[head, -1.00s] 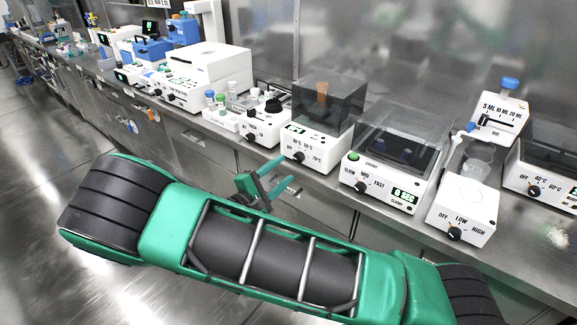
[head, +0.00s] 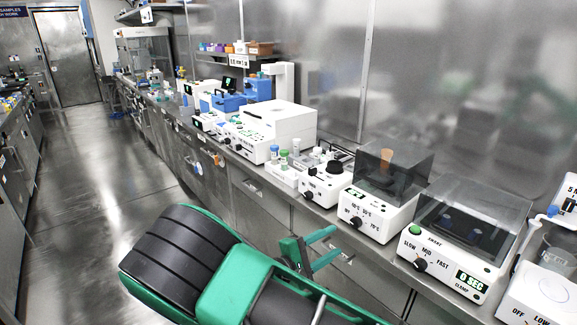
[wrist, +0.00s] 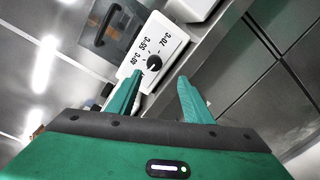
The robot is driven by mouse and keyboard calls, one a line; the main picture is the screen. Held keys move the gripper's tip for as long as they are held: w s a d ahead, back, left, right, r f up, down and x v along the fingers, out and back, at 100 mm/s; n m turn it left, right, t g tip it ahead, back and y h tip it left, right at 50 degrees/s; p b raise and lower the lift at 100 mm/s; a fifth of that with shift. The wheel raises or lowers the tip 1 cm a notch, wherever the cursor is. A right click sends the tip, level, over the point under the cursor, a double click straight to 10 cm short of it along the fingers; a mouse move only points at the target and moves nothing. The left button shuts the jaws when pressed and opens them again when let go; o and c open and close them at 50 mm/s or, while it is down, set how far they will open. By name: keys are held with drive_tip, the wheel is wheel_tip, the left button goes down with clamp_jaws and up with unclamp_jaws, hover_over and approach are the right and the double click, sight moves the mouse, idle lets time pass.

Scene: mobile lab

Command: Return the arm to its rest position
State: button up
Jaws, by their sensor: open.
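My gripper (head: 322,248) shows in the head view in front of the lab bench, just beyond my green and black arm. Its two green fingers are apart with nothing between them. In the wrist view the open fingers (wrist: 160,97) point toward the bench edge and a white heater with a temperature dial (wrist: 153,62). The same heater (head: 377,213) stands on the bench in the head view, with a dark clear lid. The fingers look apart from it. My arm fills the lower middle of the head view and hides part of the cabinets.
The steel bench (head: 322,212) runs along the right, crowded with devices. A shaker with a clear lid (head: 466,240) and a white box device (head: 273,128) stand on it. Drawer handles (head: 252,187) stick out below. The aisle floor (head: 95,215) at left is clear.

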drive_tip(key=s+d+m+g+y, duration=0.2)
drive_tip(key=d+m+g+y, duration=0.15)
drive_tip(key=d, duration=0.35)
drive_tip(key=s+d+m+g+y, duration=0.3)
drive_tip(key=d+m+g, duration=0.1)
drive_tip(key=d, duration=0.3)
drive_tip(key=s+r+m+t+y, duration=0.2)
drive_tip(key=s+r+m+y, duration=0.3)
drive_tip(key=s+r+y, duration=0.55)
drive_tip(key=s+d+r+m+g+h, duration=0.1)
drive_tip(key=s+d+m+g, duration=0.1)
drive_tip(key=s+d, duration=0.3)
drive_tip(key=s+d+r+m+g+h, duration=0.1)
drive_tip(key=s+d+m, duration=0.3)
drive_tip(key=s, duration=0.8)
drive_tip(key=shift+s+d+g+h, duration=0.35)
drive_tip(key=shift+d+g, duration=0.5)
drive_tip(key=shift+d, duration=0.35)
drive_tip(key=shift+r, duration=0.1)
